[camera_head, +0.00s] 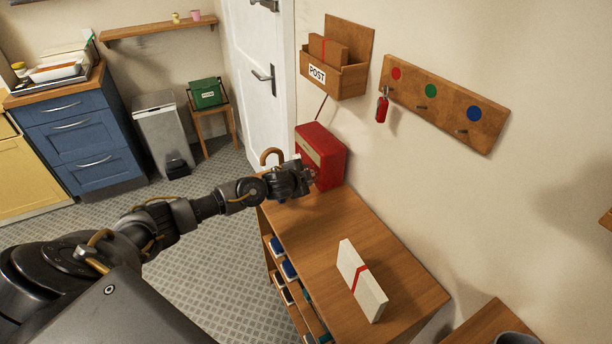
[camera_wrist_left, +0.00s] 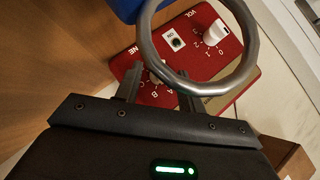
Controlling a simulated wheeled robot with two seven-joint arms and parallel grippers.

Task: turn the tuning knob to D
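The red radio (camera_head: 322,158) stands at the far end of the wooden cabinet, against the wall. My left gripper (camera_head: 308,178) is at the radio's front. In the wrist view its fingers (camera_wrist_left: 160,80) are apart, on either side of the tuning knob, with no clear contact. A grey ring partly covers the panel. My right gripper is out of view.
A white box with a red band (camera_head: 361,281) stands on the cabinet top (camera_head: 325,232). A brown curved handle (camera_head: 271,153) rises beside the radio. A post box (camera_head: 335,75) and a hook board (camera_head: 445,105) hang above. The cabinet top between radio and box is clear.

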